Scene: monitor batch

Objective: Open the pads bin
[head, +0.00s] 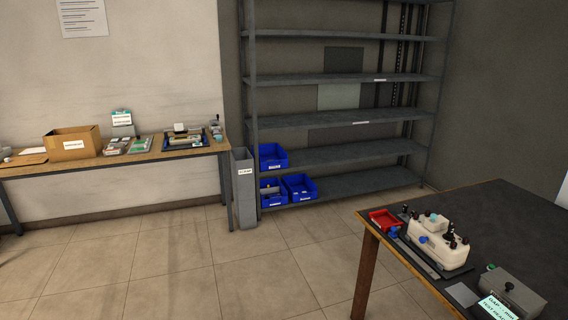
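Three blue bins stand at the left end of the metal shelf. One bin (272,156) is on the second-lowest board. Two bins (271,192) and (299,187) sit side by side on the lowest board, and the left of these holds something dark and pale. Their small labels cannot be read, so I cannot tell which is the pads bin, or whether it is among them. Neither of my grippers shows in the head view.
A tall grey bin (244,188) stands between shelf and wooden bench (188,150). The bench carries a cardboard box (72,144) and trays. At right, a dark table (500,222) holds a red tray (385,220), a white device (438,244) and a grey box (512,291). The tiled floor between is clear.

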